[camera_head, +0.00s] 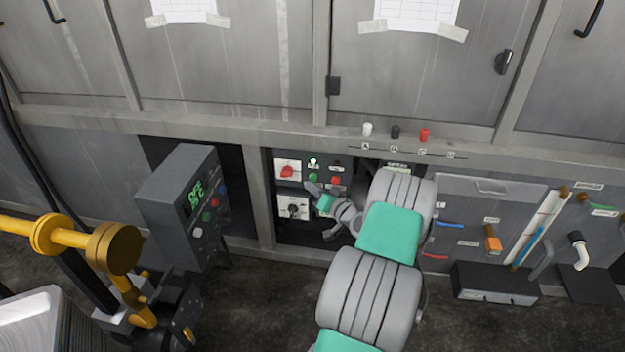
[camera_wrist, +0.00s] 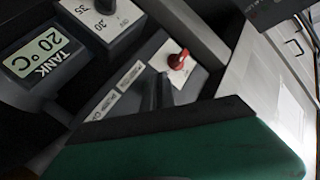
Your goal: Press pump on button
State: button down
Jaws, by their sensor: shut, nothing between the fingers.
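The control panel (camera_head: 325,168) is set in a recess under the steel ledge. The small labels are unreadable there, so I cannot tell which is the pump on button. My gripper (camera_head: 312,188) is shut and empty, in front of the panel just below these buttons. Whether it touches the panel is unclear.
A black selector knob (camera_head: 293,208) sits below the red switch. The wrist view shows a TANK 20 °C display (camera_wrist: 38,52). A grey control box (camera_head: 185,205) stands left, near a yellow pipe (camera_head: 50,235). Hose fittings line the wall at right.

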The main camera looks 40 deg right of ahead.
jog(key=s+a, duration=0.1)
jog(key=a, duration=0.1)
jog(key=s+a+p, duration=0.1)
jog(key=s+a, duration=0.1)
dwell(0.4)
dwell(0.5)
